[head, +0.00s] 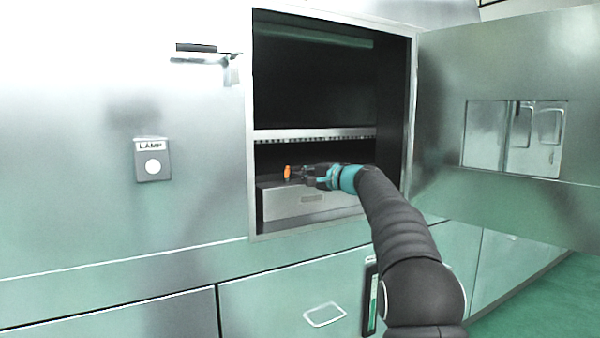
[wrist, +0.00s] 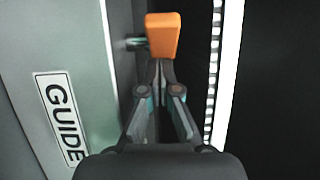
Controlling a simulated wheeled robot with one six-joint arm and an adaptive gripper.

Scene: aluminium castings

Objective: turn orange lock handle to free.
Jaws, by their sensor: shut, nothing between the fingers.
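The orange lock handle (head: 287,172) stands on top of a grey metal box (head: 308,204) inside the open cabinet, at the box's left part in the head view. In the wrist view the orange handle (wrist: 163,36) is just beyond my fingertips, on a short metal shaft. My gripper (head: 302,174) reaches in from the right, with its tips close to the handle. In the wrist view my gripper (wrist: 160,70) is shut with nothing held. I cannot tell whether the tips touch the handle.
A shelf edge with a row of slots (head: 315,133) runs above the box. A GUIDE label (wrist: 60,118) is on the surface at left in the wrist view. The cabinet door (head: 510,110) stands open at right. A LAMP switch (head: 152,160) is on the left wall.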

